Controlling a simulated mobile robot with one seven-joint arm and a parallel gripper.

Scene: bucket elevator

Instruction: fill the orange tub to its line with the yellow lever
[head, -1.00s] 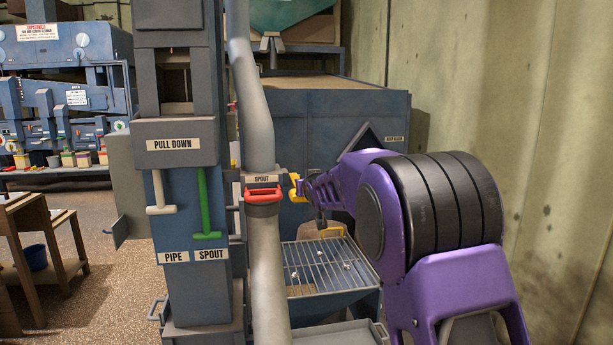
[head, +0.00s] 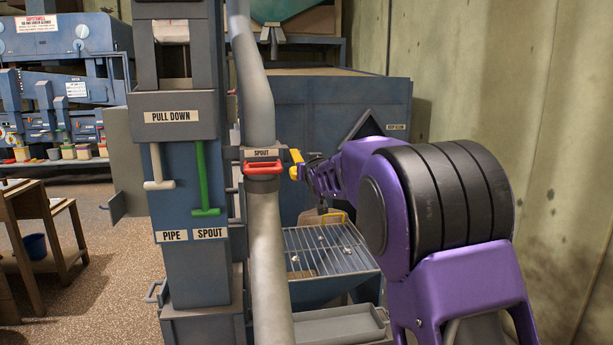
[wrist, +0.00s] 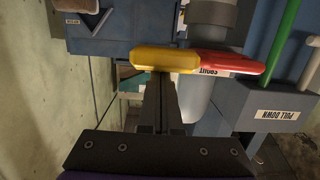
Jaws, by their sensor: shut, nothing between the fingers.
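The yellow lever (head: 297,165) sticks out just right of the red handle (head: 263,168) under the SPOUT label on the grey pipe. In the wrist view the yellow lever (wrist: 165,60) lies crosswise, beside the red handle (wrist: 230,63). My gripper (wrist: 160,80) is shut and empty. Its fingertips are at the yellow lever, seeming to touch it; they are not around it. In the head view my gripper (head: 308,168) is partly hidden by my purple arm. I cannot pick out the orange tub for certain.
A wire grate (head: 325,250) lies below the lever, with a small yellow-edged object (head: 335,216) behind it. A grey tray (head: 340,328) is at the bottom. A green handle (head: 206,190) and a white handle (head: 158,170) hang on the column at left. A wall is at right.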

